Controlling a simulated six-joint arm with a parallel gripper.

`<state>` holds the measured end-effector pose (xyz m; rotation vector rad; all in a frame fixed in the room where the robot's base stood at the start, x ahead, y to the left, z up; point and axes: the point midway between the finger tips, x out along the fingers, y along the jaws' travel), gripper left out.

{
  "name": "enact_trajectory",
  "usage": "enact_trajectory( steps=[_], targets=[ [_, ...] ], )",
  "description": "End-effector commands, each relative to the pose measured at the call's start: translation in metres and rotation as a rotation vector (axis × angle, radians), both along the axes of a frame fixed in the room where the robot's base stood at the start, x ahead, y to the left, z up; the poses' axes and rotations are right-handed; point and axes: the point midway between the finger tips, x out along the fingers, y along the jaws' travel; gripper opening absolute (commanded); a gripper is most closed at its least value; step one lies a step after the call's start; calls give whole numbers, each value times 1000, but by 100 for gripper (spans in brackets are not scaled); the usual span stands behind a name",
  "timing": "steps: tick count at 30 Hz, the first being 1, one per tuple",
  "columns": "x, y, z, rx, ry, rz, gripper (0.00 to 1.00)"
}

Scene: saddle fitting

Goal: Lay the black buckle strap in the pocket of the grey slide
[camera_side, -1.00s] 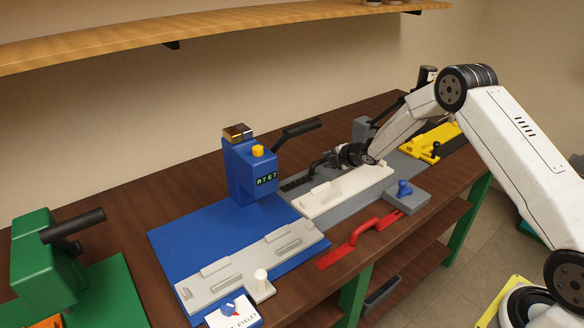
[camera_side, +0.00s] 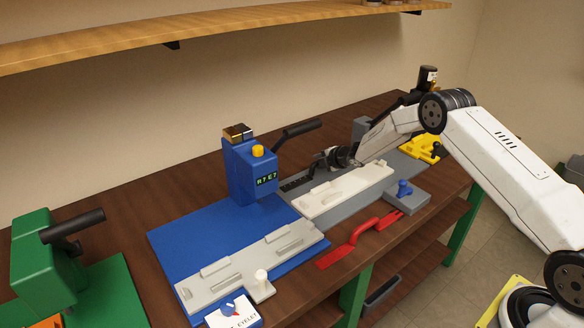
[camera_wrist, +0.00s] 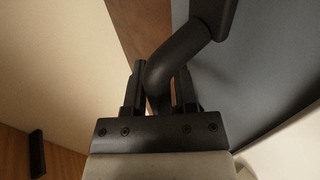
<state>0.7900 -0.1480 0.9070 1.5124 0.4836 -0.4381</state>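My gripper (camera_side: 322,163) is low over the back of the grey station, beside the cream slide (camera_side: 345,190). In the wrist view its two fingers (camera_wrist: 160,92) stand on either side of a thick, bent black bar (camera_wrist: 182,48). Whether they press on it is unclear. A dark strip with small marks (camera_side: 296,183) lies left of my gripper; I cannot tell if it is the black buckle strap. The light grey slide (camera_side: 225,283), with raised ribs around its pocket, lies on the blue base plate (camera_side: 190,240). No strap shows in its pocket.
A blue press (camera_side: 250,170) with a black lever stands behind the blue plate. A red handled tool (camera_side: 352,247) lies at the front edge near a grey block with a blue knob (camera_side: 404,190). A yellow fixture (camera_side: 425,146) is right, a green press (camera_side: 45,255) left.

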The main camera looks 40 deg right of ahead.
Motion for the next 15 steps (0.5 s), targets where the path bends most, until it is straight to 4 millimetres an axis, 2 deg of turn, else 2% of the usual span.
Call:
enact_trajectory(
  steps=[12, 14, 15],
  targets=[
    [0, 0, 0, 0, 0, 0, 35],
    [0, 0, 0, 0, 0, 0, 16],
    [0, 0, 0, 0, 0, 0, 3]
  ],
)
